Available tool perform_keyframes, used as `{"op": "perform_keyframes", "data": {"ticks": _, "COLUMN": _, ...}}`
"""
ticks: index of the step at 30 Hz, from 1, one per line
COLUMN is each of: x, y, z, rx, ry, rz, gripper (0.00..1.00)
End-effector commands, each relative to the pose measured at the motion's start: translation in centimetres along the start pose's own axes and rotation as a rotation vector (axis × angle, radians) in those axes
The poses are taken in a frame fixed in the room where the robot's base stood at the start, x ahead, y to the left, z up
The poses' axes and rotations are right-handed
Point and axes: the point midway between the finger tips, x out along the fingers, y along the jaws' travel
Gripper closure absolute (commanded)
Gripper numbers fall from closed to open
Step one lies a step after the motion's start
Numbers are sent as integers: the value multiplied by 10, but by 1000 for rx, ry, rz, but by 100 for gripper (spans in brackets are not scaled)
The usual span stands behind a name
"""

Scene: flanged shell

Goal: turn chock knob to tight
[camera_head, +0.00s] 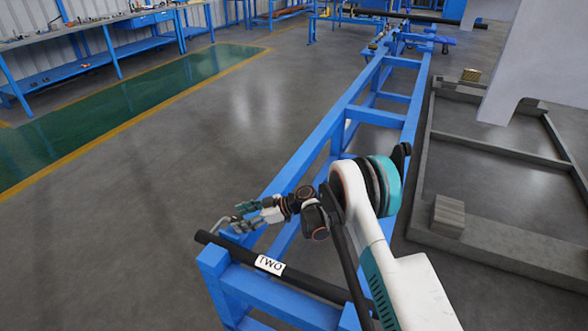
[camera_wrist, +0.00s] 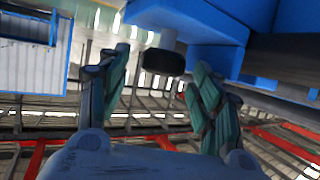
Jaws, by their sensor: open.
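A dark round knob (camera_wrist: 163,61) on a short grey stem shows in the wrist view, below the underside of a blue block (camera_wrist: 195,18). I take it to be the chock knob. My gripper (camera_wrist: 156,66) is open, with one teal-padded finger on each side of the knob in the picture. I see no clear contact, and the depth between fingers and knob is hard to tell. In the head view my gripper (camera_head: 242,216) is at the near end of the blue frame (camera_head: 312,148). The knob cannot be made out there, and no tight marking is visible.
A grey metal floor frame (camera_head: 505,240) is at the right. The floor (camera_head: 235,110) left of the blue frame is clear.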

Motion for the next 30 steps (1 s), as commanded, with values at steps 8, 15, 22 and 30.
{"op": "perform_keyframes", "data": {"ticks": 8, "x": -53, "y": 0, "z": -3, "rx": 3, "ry": 0, "rz": 3, "gripper": 41}}
{"op": "perform_keyframes", "data": {"ticks": 15, "x": -96, "y": 0, "z": -2, "rx": 2, "ry": 0, "rz": 4, "gripper": 41}}
{"op": "perform_keyframes", "data": {"ticks": 22, "x": -126, "y": 4, "z": -17, "rx": 40, "ry": -30, "rz": 21, "gripper": 41}}
{"op": "perform_keyframes", "data": {"ticks": 30, "x": -152, "y": 9, "z": -48, "rx": 125, "ry": -94, "rz": 67, "gripper": 41}}
